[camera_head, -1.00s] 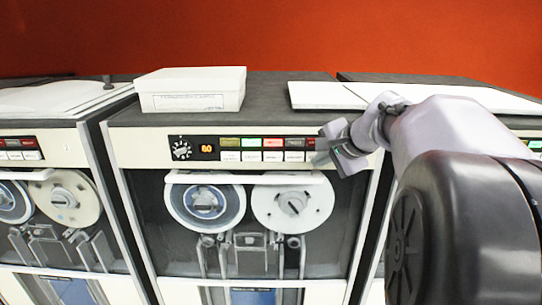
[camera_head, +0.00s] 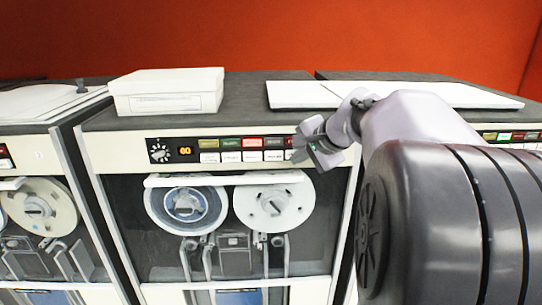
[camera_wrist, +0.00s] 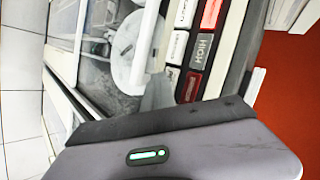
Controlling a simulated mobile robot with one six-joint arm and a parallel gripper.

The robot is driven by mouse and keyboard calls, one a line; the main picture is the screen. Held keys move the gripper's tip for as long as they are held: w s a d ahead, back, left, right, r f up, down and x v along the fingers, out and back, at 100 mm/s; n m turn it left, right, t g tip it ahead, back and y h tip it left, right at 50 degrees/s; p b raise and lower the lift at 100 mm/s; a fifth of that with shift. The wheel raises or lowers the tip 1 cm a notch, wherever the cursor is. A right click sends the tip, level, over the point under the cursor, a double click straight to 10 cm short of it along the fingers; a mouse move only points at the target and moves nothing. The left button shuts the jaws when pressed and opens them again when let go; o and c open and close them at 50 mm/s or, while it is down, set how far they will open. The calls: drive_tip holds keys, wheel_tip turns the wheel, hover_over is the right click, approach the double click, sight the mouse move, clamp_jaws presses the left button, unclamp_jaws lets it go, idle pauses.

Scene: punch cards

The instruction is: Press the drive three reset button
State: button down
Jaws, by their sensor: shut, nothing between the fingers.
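The middle tape drive's control panel (camera_head: 245,150) has a dial, an orange display and two rows of coloured and white buttons. Its labels are too small to read in the head view, so I cannot tell which button is reset. My gripper (camera_head: 300,147) is shut and empty, in front of the panel's right end, and hides some buttons there. In the wrist view my gripper's grey fingers (camera_wrist: 157,93) are beside the button rows. A red button (camera_wrist: 211,14), a grey button marked HIGH (camera_wrist: 203,50) and a dark red button (camera_wrist: 190,86) show there. Contact is not clear.
Two tape reels (camera_head: 186,206) sit behind the drive's window, under a pale handle bar (camera_head: 225,179). A white box (camera_head: 168,92) and flat white sheets (camera_head: 300,95) lie on top. Another drive stands at left, and another panel (camera_head: 508,137) shows at right behind my arm.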

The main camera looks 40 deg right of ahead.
drive_tip(key=shift+s+a+b, duration=0.5)
drive_tip(key=shift+s+b, duration=0.05)
drive_tip(key=shift+s, duration=0.3)
drive_tip(key=shift+f, duration=0.1)
drive_tip(key=shift+s+a+b, duration=0.35)
drive_tip(key=shift+s+a, duration=0.1)
drive_tip(key=shift+s, duration=0.25)
drive_tip(key=shift+s+a+b, duration=0.35)
drive_tip(key=shift+s+a, duration=0.05)
drive_tip(key=shift+s, duration=0.3)
drive_tip(key=shift+s+a+b, duration=0.35)
drive_tip(key=shift+s+a, duration=0.1)
drive_tip(key=shift+s, duration=0.25)
